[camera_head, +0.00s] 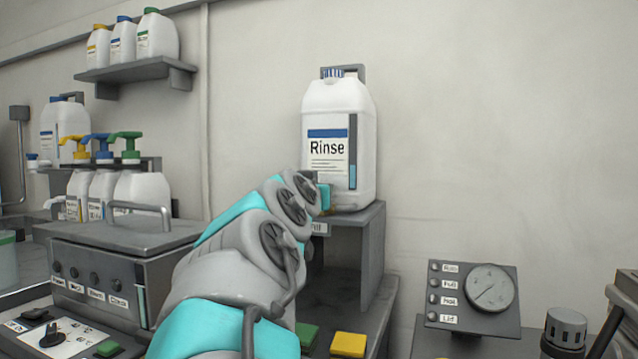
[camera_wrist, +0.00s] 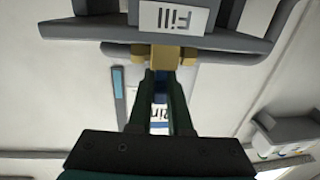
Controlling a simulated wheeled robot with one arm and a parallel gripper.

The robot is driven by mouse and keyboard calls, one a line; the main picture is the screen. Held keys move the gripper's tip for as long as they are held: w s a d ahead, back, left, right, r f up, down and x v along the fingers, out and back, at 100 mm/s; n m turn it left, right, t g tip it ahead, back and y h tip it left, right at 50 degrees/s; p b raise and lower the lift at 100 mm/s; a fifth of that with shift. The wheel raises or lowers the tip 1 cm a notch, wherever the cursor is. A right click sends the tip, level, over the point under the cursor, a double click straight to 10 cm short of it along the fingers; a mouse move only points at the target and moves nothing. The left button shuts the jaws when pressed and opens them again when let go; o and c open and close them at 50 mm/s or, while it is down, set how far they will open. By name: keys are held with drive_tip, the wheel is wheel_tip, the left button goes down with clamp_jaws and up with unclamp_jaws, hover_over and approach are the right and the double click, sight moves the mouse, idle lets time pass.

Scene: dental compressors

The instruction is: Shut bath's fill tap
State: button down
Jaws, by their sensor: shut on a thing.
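The fill tap (camera_wrist: 157,57) is a small brass body below an upside-down "Fill" label (camera_wrist: 172,18) in the wrist view. A small blue part, apparently its handle, shows between my fingers. My gripper (camera_wrist: 160,76) has its two dark fingers closed in on this blue part, right at the brass body. In the head view my arm hides most of the tap and of the label at the shelf's front edge. Whether the tap is turned open or shut I cannot tell.
A large white "Rinse" container (camera_head: 338,135) stands on the grey stand (camera_head: 368,250) just behind the tap. A grey lidded bath unit (camera_head: 120,235) is at left, pump bottles (camera_head: 140,190) behind it. A gauge panel (camera_head: 473,298) is at right.

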drive_tip(key=shift+r+m+g+h+p, duration=0.15)
drive_tip(key=shift+m+g+h+p, duration=0.3)
drive_tip(key=shift+m+h, duration=0.4)
drive_tip(key=c, duration=0.8)
unclamp_jaws()
drive_tip(key=shift+c, duration=0.2)
drive_tip(key=shift+s, duration=0.1)
